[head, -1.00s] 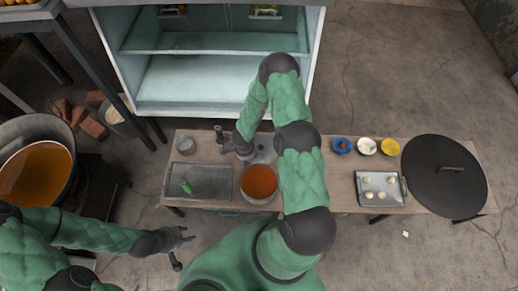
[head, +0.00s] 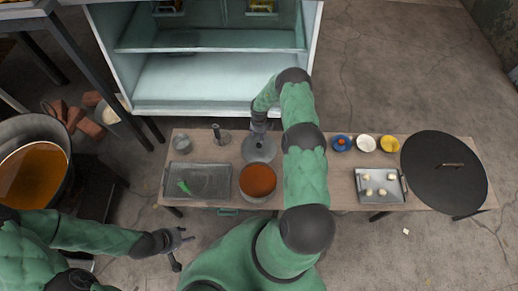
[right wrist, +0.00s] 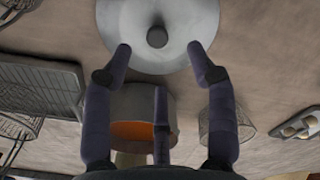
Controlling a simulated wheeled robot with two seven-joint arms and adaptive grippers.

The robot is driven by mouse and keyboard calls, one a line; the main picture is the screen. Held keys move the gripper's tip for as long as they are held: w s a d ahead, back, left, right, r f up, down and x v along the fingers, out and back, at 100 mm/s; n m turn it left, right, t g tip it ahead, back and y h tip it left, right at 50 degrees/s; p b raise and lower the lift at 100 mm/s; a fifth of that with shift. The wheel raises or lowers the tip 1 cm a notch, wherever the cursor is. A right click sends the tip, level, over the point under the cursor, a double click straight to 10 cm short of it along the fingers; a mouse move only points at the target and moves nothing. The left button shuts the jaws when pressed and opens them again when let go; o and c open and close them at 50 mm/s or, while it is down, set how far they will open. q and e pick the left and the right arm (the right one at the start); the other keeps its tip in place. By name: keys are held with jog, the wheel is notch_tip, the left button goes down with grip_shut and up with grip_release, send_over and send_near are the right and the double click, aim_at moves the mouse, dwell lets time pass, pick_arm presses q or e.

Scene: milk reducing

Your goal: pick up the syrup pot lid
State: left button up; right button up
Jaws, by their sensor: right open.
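The syrup pot lid (head: 259,150) is a grey round disc lying on the wooden table behind the pot of orange-brown syrup (head: 258,179). The lid also shows at the top of the right wrist view (right wrist: 180,50), with a dark round knob (right wrist: 157,37) at its middle. My right gripper (head: 259,128) is over the far side of the lid. In the right wrist view its fingers (right wrist: 159,55) are spread and empty, with the knob just beyond and between the tips. My left gripper (head: 180,247) is open and empty, in front of the table's left end.
A wire rack tray (head: 215,181) with a green item lies left of the pot. A dark upright tool (head: 217,132) stands left of the lid. Small bowls (head: 366,144), a tray with pale balls (head: 362,190) and a large black lid (head: 430,185) are to the right. A cabinet (head: 215,108) stands behind.

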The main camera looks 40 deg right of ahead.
jog(key=b, duration=0.1)
send_over(259, 145)
jog(key=f, duration=0.4)
jog(key=shift+w+d+f, duration=0.1)
jog(key=shift+w+d, duration=0.1)
jog(key=shift+d, duration=0.1)
jog(key=f+b, duration=0.2)
jog(key=f, duration=0.1)
jog(key=f+b, duration=0.1)
jog(key=shift+s+a+f, duration=0.15)
jog(key=shift+s+a, duration=0.1)
jog(key=shift+a, duration=0.05)
jog(key=shift+f, duration=0.55)
jog(key=shift+r, duration=0.1)
grip_shut()
